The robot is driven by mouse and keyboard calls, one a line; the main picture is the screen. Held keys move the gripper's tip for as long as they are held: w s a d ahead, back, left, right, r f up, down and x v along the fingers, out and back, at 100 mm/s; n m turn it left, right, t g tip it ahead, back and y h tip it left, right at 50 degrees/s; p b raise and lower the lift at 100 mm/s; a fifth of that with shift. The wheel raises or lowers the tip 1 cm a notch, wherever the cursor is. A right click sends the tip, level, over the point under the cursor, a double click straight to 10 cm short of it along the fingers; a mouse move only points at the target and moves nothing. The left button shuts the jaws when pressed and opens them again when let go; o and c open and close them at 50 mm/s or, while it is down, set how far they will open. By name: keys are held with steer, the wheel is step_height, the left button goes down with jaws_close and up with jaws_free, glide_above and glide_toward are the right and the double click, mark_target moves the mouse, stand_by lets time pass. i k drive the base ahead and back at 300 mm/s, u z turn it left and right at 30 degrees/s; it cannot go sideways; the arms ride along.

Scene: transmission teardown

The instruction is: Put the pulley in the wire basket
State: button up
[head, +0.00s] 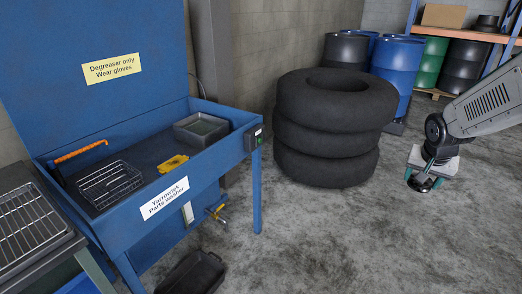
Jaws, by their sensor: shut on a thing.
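The wire basket (110,184) sits inside the blue parts washer (225,147), at the left of its sink. From this view it looks empty. The fingers are small and dark here, and the grip itself is partly hidden.
A grey tray (201,128) and a yellow object (173,164) share the sink. Stacked tires (330,130) stand between washer and gripper. A wire rack (28,218) is at left. A black pan (192,272) lies on the floor.

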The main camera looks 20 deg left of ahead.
mark_target(113, 187)
steer(key=u, duration=0.2)
steer(key=i, duration=1.5)
steer(key=u, duration=1.2)
steer(key=i, duration=0.85)
steer(key=u, duration=0.95)
